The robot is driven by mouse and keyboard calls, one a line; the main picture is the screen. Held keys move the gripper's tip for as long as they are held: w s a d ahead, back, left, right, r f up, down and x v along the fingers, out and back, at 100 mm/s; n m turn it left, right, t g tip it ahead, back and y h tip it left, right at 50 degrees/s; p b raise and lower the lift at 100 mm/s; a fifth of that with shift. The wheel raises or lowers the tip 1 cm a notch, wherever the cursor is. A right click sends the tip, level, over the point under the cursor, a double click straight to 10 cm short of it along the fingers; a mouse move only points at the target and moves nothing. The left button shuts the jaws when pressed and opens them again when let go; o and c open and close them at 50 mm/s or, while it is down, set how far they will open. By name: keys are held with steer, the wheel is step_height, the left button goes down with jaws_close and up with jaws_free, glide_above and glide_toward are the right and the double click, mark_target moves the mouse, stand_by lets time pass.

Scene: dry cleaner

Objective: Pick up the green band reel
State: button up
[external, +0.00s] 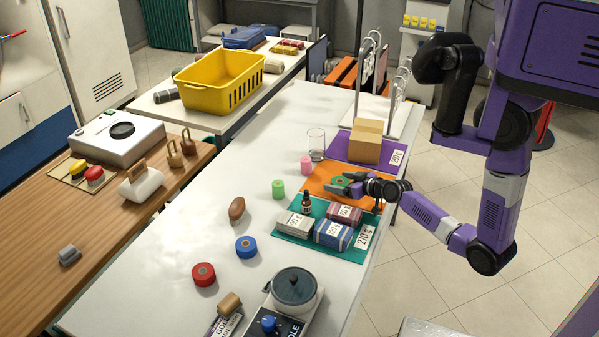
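A green reel (336,182) with a brownish middle, which looks like the green band reel, is over the orange mat (318,179) on the long white table. My gripper (347,187) reaches in low from the right, right at the reel. The fingers are small and dark against it, so I cannot tell whether they are closed on it or whether the reel is lifted off the mat. A smaller light green cylinder (278,188) stands on the bare table to the left.
A teal mat (283,236) with packs and a dark bottle (306,203) lies just in front. A purple mat with a cardboard box (367,141) and a glass (316,144) are behind. Blue (246,247) and red (203,274) reels stand left. The table's left-middle is mostly clear.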

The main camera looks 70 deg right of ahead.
steer(key=c, duration=1.3)
steer(key=shift+r, duration=0.1)
